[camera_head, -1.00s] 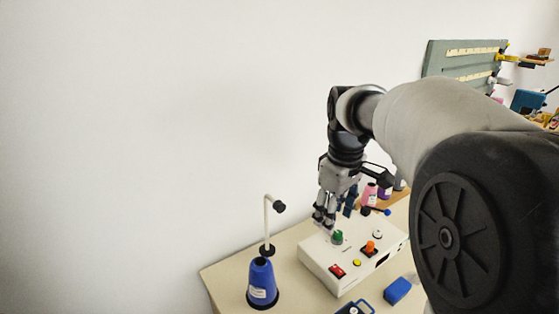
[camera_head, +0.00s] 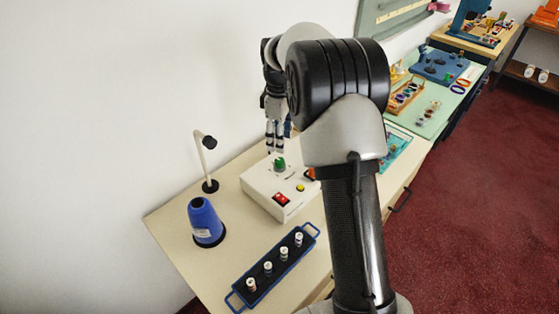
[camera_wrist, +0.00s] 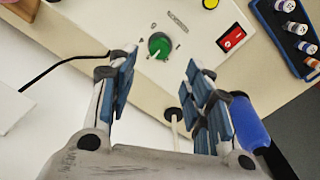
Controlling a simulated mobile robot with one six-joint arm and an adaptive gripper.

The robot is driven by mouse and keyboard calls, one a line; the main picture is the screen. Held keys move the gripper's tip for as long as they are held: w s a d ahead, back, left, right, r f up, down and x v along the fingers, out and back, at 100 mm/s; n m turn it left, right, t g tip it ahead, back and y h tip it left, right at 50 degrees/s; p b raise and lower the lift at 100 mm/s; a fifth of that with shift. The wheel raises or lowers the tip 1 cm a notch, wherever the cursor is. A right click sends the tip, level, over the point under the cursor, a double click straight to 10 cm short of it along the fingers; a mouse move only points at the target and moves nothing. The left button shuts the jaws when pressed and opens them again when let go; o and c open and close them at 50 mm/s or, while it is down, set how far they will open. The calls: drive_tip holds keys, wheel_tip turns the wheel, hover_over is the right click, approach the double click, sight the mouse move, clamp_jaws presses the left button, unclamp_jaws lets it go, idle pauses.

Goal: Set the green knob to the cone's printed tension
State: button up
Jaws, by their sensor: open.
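The green knob (camera_head: 279,163) stands on top of a white control box (camera_head: 262,200) on the counter. In the wrist view the green knob (camera_wrist: 159,45) lies between and beyond my open fingers, with a pale pointer line and small marks around it. My gripper (camera_head: 275,150) is just above the knob in the head view, and it also shows in the wrist view (camera_wrist: 155,95), empty. I cannot tell whether it touches the knob. The blue cone (camera_head: 205,222) stands upright left of the box. Its white label is too small to read.
The box also has a red switch (camera_head: 282,199) and a yellow button (camera_head: 300,187). A blue-handled rack (camera_head: 274,270) with several small spools lies in front. A lamp-like post (camera_head: 206,165) stands behind the cone. My arm hides the box's right side.

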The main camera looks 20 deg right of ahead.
sight(280, 160)
wheel_tip(280, 160, down, 8)
drive_tip(key=shift+d+f+b, duration=0.1)
drive_tip(key=shift+f+b, duration=0.15)
drive_tip(key=shift+b, duration=0.9)
drive_tip(key=shift+c, duration=0.6)
drive_tip(key=c, duration=1)
